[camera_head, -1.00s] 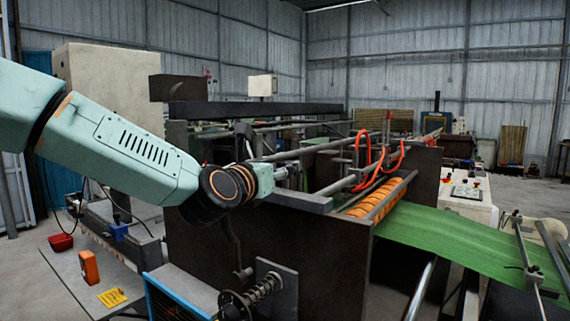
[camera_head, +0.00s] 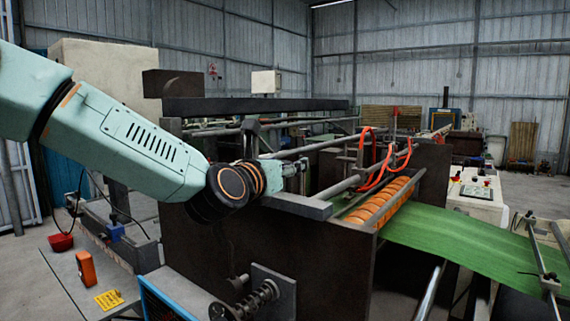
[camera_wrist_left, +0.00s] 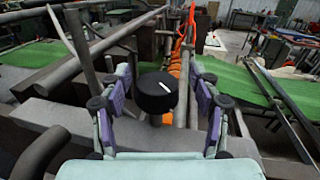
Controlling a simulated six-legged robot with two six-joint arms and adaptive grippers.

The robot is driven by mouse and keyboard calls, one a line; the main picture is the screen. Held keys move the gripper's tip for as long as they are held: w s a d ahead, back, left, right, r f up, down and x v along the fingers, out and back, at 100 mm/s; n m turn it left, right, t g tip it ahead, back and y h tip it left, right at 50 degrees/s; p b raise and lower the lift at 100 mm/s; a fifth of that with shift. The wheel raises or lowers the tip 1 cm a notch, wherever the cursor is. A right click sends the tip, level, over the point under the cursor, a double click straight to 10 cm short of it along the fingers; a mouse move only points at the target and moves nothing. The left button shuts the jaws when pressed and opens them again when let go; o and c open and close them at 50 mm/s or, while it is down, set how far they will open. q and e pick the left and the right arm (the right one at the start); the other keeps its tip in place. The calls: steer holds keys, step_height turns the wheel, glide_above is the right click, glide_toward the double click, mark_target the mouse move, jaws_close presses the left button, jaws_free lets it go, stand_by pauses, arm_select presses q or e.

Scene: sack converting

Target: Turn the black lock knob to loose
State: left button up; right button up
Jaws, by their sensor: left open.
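The black lock knob (camera_wrist_left: 156,94) shows in the left wrist view as a round black cap with a short white mark on top. It stands on a post above the machine's metal bar. My left gripper (camera_wrist_left: 161,78) is open, with one purple-padded finger to the left of the knob and the other to the right. I see gaps between the knob and both fingers, and cannot tell its exact depth between them. In the head view, my left gripper (camera_head: 292,170) is small over the machine's near top edge, and I cannot make out the knob there.
The dark machine side plate (camera_head: 240,250) stands below my left arm. Orange rollers (camera_head: 382,204), a green sheet (camera_head: 470,240) and red hoses (camera_head: 370,155) lie to the right. Steel rods run close around the gripper. An orange box (camera_head: 86,268) sits at the lower left.

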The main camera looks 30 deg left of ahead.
arm_select(q)
steer(key=shift+w+f, duration=0.1)
steer(key=shift+w, duration=0.1)
steer(key=shift+s+a, duration=0.2)
steer(key=shift+s, duration=0.35)
steer(key=shift+c, duration=1.3)
steer(key=shift+w+d, duration=0.2)
steer(key=shift+w, duration=0.05)
steer(key=c, duration=0.5)
steer(key=shift+a, duration=0.1)
steer(key=c, duration=0.4)
